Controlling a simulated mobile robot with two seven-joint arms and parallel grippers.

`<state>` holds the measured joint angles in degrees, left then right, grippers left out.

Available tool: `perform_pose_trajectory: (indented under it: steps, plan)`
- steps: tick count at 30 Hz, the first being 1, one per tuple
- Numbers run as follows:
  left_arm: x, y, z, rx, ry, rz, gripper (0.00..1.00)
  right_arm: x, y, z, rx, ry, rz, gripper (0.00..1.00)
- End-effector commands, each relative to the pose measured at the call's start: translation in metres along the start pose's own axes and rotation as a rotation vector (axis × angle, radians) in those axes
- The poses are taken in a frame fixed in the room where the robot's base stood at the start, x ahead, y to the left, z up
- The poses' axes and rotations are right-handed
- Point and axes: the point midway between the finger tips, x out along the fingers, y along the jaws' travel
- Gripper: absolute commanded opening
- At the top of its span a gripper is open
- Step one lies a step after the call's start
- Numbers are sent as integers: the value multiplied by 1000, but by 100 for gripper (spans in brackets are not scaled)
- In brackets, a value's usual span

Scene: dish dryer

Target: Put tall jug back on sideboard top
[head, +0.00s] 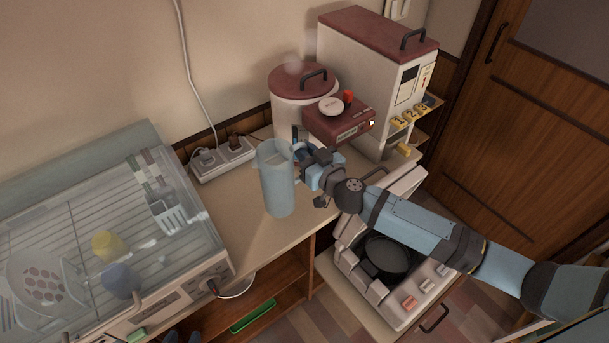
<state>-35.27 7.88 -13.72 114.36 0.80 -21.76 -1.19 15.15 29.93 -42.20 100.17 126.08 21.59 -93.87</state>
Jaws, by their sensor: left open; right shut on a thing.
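The tall jug (277,188) is a translucent pale blue cylinder, upright at the middle of the sideboard top (246,236). Its base shows over the bare wood near the front edge; I cannot tell whether it touches. My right gripper (304,168) reaches in from the right and is shut on the jug at its right side, near the upper half. The exact grip is partly hidden by the gripper's own body. My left gripper (183,338) barely shows at the bottom edge, open and empty, with only its dark tips in view.
A dish dryer (72,225) with dishes under a clear cover stands left of the jug. A power strip (222,158) lies behind. A lidded bin (290,105), a red box (338,122) and a tall dispenser (375,85) stand behind right. A cooker (393,262) is below my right arm.

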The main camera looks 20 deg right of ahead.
Motion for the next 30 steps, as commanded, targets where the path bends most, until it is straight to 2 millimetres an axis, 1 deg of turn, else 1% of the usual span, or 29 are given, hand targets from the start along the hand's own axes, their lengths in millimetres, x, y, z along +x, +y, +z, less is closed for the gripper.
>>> perform_pose_trajectory:
  steps: [1,2,3,8,11,15,16,25,29,30]
  plan:
    - [4,-1,6,1,1,-1,43,0,0,10,4,2,1,0]
    - [5,-2,8,2,1,-2,43,0,0,15,4,2,1,0]
    - [6,-2,9,2,2,-3,43,0,0,18,3,2,1,0]
    - [8,-4,12,3,1,-5,43,1,0,24,2,4,0,0]
    - [11,-4,16,3,2,-5,43,0,0,35,3,2,0,0]
    - [18,-4,27,3,2,-6,43,1,-1,57,5,2,1,0]
    - [19,-4,29,3,1,-6,43,1,0,60,5,2,1,0]
    - [19,-4,29,4,-2,-6,43,1,0,60,1,3,-1,0]
    - [19,-5,29,3,1,-6,43,1,0,64,0,3,0,0]
    - [19,-5,28,3,2,-6,43,1,0,64,0,0,0,21]
